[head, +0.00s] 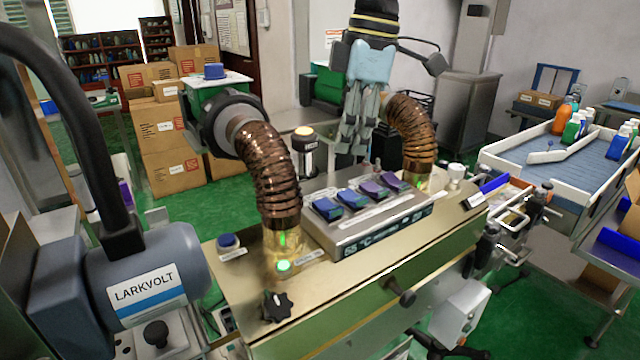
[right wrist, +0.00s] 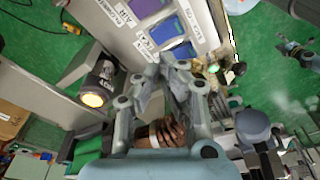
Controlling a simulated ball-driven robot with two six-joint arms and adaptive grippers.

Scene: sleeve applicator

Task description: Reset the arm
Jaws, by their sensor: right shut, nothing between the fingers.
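My right gripper (head: 350,146) hangs down from the top of the head view, behind the sleeve applicator (head: 345,268). Its grey fingers are together with nothing between them. It hangs between two copper ribbed hoses (head: 270,172), to the left of the right-hand hose (head: 411,130). In the right wrist view, the gripper's fingers (right wrist: 178,68) appear over the machine, near a panel with blue and purple rocker switches (right wrist: 166,30). The same switch panel (head: 345,222) stands on the machine's top in the head view. My left gripper is not in view.
A lamp post (head: 304,150) stands on the machine behind the panel. A LARKVOLT motor (head: 148,285) is at the left front. A conveyor with bottles (head: 545,165) is at the right. Cardboard boxes (head: 165,140) are stacked at the back left on green floor.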

